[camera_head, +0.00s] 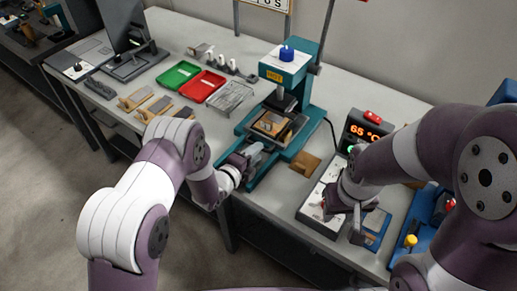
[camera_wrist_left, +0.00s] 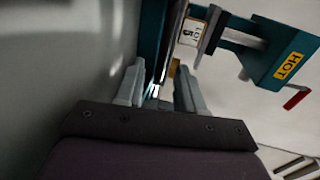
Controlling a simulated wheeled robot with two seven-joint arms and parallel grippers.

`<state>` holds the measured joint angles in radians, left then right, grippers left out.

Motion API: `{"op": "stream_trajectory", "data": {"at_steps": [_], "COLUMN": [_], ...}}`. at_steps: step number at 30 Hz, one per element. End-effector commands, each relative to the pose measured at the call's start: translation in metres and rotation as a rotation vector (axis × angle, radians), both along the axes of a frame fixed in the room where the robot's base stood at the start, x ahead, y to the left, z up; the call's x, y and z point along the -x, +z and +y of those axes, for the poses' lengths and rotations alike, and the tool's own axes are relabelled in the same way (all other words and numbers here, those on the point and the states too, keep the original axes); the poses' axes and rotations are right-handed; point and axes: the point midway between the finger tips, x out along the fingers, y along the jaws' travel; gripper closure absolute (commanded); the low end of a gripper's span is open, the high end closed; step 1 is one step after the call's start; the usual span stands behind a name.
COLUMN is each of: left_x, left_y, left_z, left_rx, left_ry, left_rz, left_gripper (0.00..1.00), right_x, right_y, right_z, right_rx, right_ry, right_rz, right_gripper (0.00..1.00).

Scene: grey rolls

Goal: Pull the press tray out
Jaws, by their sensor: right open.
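The teal press (camera_head: 306,92) stands on the table with a yellow HOT label and a blue knob on top. Its dark-rimmed tray (camera_head: 292,131) is on the base under the press head and holds a brown piece (camera_head: 270,122). My left gripper (camera_head: 262,150) is at the near front side of the tray. In the left wrist view its fingers (camera_wrist_left: 158,90) stand apart, with part of the press between or just beyond them; contact is unclear. The press (camera_wrist_left: 270,62) also shows there. My right gripper (camera_head: 338,218) is open above the white control box, its tips partly hidden.
A controller (camera_head: 366,128) reading 65 °C stands right of the press, behind the control box (camera_head: 314,206). Green (camera_head: 180,75) and red (camera_head: 202,86) trays and a wire rack (camera_head: 231,97) lie left. A brown block (camera_head: 305,163) lies close to the press base.

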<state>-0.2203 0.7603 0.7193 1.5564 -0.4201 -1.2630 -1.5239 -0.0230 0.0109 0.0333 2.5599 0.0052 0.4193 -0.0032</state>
Motion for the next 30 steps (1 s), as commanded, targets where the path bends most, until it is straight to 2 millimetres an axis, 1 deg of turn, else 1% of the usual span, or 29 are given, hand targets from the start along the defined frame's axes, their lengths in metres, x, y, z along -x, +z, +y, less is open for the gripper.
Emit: {"op": "stream_trajectory", "data": {"at_steps": [3, 6, 13, 14, 15, 17, 18, 25, 30], "left_x": [-0.013, -0.018, -0.019, -0.019, -0.019, -0.019, -0.019, -0.018, -0.011], "left_y": [-0.003, -0.005, -0.005, -0.005, -0.005, -0.005, -0.005, -0.005, -0.006], "left_z": [-0.01, -0.013, -0.014, -0.014, -0.013, -0.013, -0.013, -0.013, -0.008], "left_rx": [0.0, 0.0, 0.0, 0.0, 0.0, 0.0, 0.0, 0.0, -0.001], "left_ry": [-0.002, -0.001, 0.0, 0.0, 0.0, 0.0, 0.0, 0.0, 0.0], "left_rz": [0.0, 0.001, 0.001, 0.001, 0.001, 0.001, 0.001, 0.002, 0.003], "left_gripper": [0.62, 0.62, 0.62, 0.65, 0.78, 0.98, 1.0, 1.0, 1.0], "right_x": [0.0, 0.0, 0.0, 0.0, 0.0, 0.0, 0.0, 0.0, 0.0], "right_y": [0.001, 0.001, 0.001, 0.001, 0.001, 0.001, 0.001, 0.001, 0.001], "right_z": [0.0, 0.0, 0.0, 0.0, 0.0, 0.0, 0.0, 0.0, 0.0], "right_rx": [0.0, 0.0, 0.0, 0.0, 0.0, 0.0, 0.0, 0.0, 0.0], "right_ry": [0.0, 0.0, 0.0, 0.0, 0.0, 0.0, 0.0, 0.0, 0.0], "right_rz": [0.0, 0.0, 0.0, 0.0, 0.0, 0.0, 0.0, 0.0, 0.0], "right_gripper": [0.57, 0.57, 0.57, 0.57, 0.57, 0.57, 0.57, 0.57, 0.57]}}
